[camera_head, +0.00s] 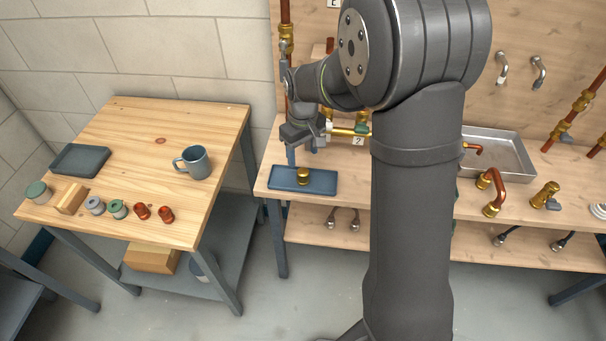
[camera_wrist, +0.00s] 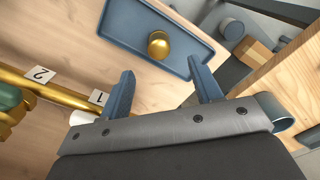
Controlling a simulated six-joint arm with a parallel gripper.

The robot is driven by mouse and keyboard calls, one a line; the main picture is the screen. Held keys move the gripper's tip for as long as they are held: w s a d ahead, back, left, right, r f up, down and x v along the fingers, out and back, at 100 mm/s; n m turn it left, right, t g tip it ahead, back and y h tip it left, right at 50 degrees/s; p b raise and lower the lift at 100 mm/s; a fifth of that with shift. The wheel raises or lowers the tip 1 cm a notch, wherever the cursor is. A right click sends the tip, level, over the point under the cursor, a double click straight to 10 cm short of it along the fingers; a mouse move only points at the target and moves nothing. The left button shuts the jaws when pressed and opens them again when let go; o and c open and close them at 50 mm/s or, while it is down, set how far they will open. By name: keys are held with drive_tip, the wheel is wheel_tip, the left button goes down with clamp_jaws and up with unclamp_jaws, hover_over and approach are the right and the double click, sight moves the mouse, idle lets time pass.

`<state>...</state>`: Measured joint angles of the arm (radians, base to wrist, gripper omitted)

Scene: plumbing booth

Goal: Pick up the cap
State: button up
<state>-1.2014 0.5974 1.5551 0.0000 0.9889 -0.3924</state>
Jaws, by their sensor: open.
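The brass cap (camera_head: 303,175) sits on a blue tray (camera_head: 325,182) near the left end of the workbench. In the wrist view the cap (camera_wrist: 158,45) is a round golden dome on the tray (camera_wrist: 119,28), beyond my fingertips. My gripper (camera_head: 302,158) is just above the tray in the head view, and its lower finger hides part of the area beside the cap. In the wrist view my gripper (camera_wrist: 163,80) has its two blue fingers wide apart with nothing between them. The cap is apart from both fingers.
A brass pipe (camera_wrist: 50,91) with number tags runs beside my gripper in the wrist view. A metal tray (camera_head: 507,155) and a copper elbow (camera_head: 492,190) lie on the bench to the right. A side table (camera_head: 150,150) with a mug (camera_head: 193,162) stands at the left.

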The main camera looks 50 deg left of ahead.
sight(303, 171)
wheel_tip(303, 171, down, 9)
drive_tip(key=shift+w+a, duration=0.1)
drive_tip(key=shift+a, duration=0.05)
idle(0.4)
drive_tip(key=c, duration=1.1)
